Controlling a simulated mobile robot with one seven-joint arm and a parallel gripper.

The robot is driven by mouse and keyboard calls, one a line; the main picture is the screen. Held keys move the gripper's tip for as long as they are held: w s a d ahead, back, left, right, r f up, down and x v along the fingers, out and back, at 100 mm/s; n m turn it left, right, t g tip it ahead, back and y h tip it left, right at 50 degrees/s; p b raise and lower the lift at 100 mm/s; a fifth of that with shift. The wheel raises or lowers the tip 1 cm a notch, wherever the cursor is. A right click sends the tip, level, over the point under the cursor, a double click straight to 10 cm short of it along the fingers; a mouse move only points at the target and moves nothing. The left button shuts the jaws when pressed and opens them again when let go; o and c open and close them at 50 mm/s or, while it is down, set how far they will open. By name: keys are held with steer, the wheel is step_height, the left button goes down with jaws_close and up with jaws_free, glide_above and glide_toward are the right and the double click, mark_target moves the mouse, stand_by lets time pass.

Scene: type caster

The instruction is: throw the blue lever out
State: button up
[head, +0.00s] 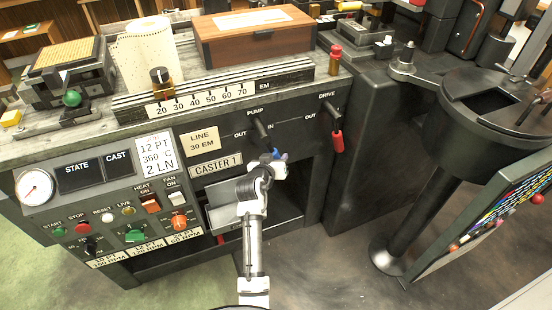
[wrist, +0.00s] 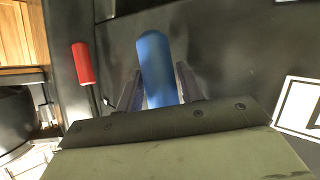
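The blue lever is the DRIVE/PUMP panel's PUMP lever, with a dark shaft (head: 262,130) and a blue handle (head: 276,153) hanging under the PUMP label between OUT and IN. In the wrist view the blue handle (wrist: 157,65) stands upright between the two dark fingers of my gripper (wrist: 159,82). One finger is on each side, close to the handle; whether they press on it cannot be told. In the head view my gripper (head: 272,165) is at the handle, and its white and dark wrist hides part of the panel below.
A red-handled lever (head: 337,141) under DRIVE is to the right; it also shows in the wrist view (wrist: 82,63). The CASTER 1 plate (head: 216,165) is left of my gripper. An open grey recess (head: 285,207) lies below. A round black stand (head: 430,190) is farther right.

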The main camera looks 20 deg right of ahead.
jaws_close()
stand_by(0.3)
steer(key=a+m+g+y+p, duration=0.1)
steer(key=a+m+y+p, duration=0.2)
steer(key=a+y+p, duration=0.2)
steer(key=shift+s+a+g+p, duration=0.15)
steer(key=shift+a+g+p, duration=0.15)
steer(key=shift+a+p, duration=1.5)
steer(key=shift+a+b, duration=0.35)
jaws_free()
